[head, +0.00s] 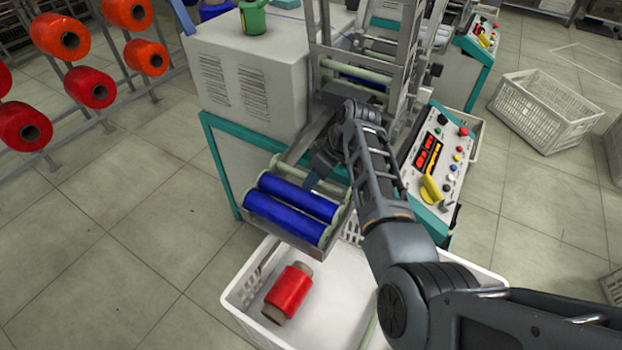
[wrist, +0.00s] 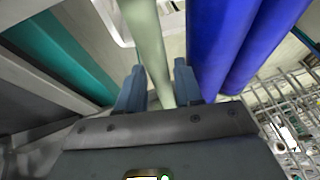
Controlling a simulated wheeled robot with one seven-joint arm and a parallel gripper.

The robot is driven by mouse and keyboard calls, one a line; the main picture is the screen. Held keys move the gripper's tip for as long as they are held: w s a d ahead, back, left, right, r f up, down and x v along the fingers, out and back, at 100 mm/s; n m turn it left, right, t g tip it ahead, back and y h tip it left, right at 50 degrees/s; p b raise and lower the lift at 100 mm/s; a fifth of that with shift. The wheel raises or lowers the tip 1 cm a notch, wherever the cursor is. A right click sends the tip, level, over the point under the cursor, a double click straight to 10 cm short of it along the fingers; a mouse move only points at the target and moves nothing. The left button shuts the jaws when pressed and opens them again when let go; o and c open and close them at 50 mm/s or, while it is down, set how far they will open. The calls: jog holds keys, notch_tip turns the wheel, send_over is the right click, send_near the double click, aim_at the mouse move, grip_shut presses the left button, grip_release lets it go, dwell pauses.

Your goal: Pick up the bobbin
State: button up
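A pale green bare bobbin (head: 283,169) lies at the back of the tray on the winding machine's front, partly hidden by my gripper. In the wrist view the pale green bobbin (wrist: 148,40) runs between my two fingers. My gripper (wrist: 158,78) is open, with one finger on each side of it and a visible gap beside the bobbin. In the head view my gripper (head: 314,178) is low over the tray. Two bobbins wound with blue yarn (head: 290,218) lie beside it; they also show in the wrist view (wrist: 222,45), right of the fingers.
A white crate (head: 240,299) below the tray holds a red bobbin (head: 289,293). The control panel (head: 433,160) is right of my arm. A rack of red and orange cones (head: 60,37) stands at left. Another white crate (head: 547,108) stands on open floor at right.

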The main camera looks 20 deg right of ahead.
grip_shut()
jog(key=shift+r, duration=0.1)
dwell(0.3)
jog(key=shift+r, duration=0.2)
notch_tip(320, 180, up, 3)
jog(key=shift+r, duration=0.15)
jog(key=s+d+r+b, duration=0.1)
jog(key=d+r, duration=0.6)
jog(key=d, duration=0.4)
jog(key=shift+d, duration=0.35)
